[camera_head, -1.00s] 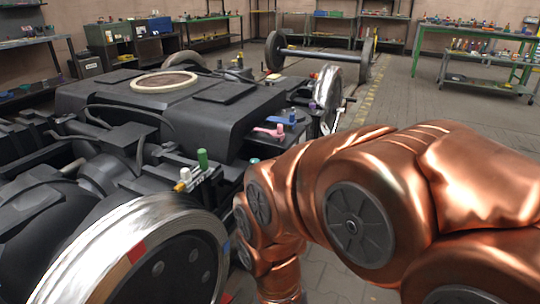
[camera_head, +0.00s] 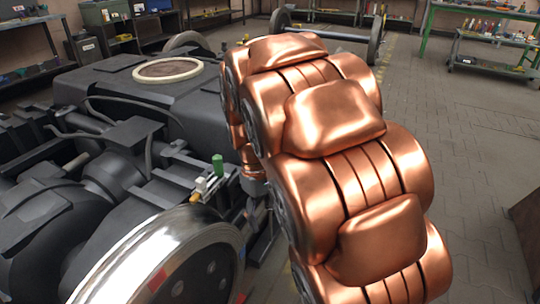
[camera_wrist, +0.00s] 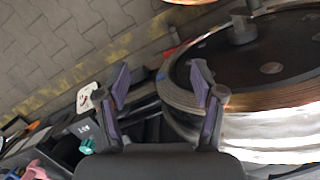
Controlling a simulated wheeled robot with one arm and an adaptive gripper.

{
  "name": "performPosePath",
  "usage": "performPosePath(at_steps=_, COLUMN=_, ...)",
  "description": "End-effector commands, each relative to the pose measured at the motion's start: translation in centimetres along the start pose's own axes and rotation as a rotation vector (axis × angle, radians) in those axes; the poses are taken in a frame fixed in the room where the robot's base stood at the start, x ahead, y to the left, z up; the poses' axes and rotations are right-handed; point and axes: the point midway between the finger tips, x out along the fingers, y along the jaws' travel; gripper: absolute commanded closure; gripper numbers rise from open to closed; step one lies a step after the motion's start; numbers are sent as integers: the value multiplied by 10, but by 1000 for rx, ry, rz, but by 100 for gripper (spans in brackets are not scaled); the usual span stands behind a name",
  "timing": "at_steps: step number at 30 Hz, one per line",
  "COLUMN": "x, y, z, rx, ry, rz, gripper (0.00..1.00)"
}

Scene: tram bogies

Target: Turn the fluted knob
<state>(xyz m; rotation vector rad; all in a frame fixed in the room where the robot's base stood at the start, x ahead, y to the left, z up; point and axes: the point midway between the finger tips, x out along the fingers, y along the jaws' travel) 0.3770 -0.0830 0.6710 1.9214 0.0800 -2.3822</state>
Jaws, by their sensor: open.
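A small teal knob (camera_wrist: 88,146) with a lobed edge shows at the lower left of the wrist view, next to a dark box with a pale marking. It looks like the fluted knob, but its ridges are too small to be sure. In the head view my arm hides that area. My gripper (camera_wrist: 160,82) is open and empty, its two purple-padded fingers spread wide. The knob lies to the left of the left finger, not between the fingers. A wheel rim (camera_wrist: 178,103) shows behind and beside the right finger.
A green cylinder (camera_head: 218,164) and a white knob (camera_head: 201,184) stand on the dark bogie frame, near the shiny wheel (camera_head: 165,255). Pink handles (camera_wrist: 35,171) and a white plate (camera_wrist: 86,97) lie left in the wrist view.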

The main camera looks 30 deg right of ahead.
Motion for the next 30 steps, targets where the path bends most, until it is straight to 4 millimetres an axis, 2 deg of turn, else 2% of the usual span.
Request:
performPosePath(at_steps=1, x=-10, y=12, z=-13, rx=-8, ry=3, rz=6, gripper=33)
performPosePath(at_steps=6, x=-28, y=47, z=-56, rx=-66, ry=21, rz=27, gripper=33)
performPosePath(at_steps=13, x=-43, y=94, z=-111, rx=-165, ry=42, rz=52, gripper=33)
performPosePath(at_steps=20, x=-48, y=139, z=-162, rx=-283, ry=68, rz=69, gripper=33)
performPosePath(at_steps=30, x=-40, y=192, z=-228, rx=-484, ry=124, rz=71, gripper=33)
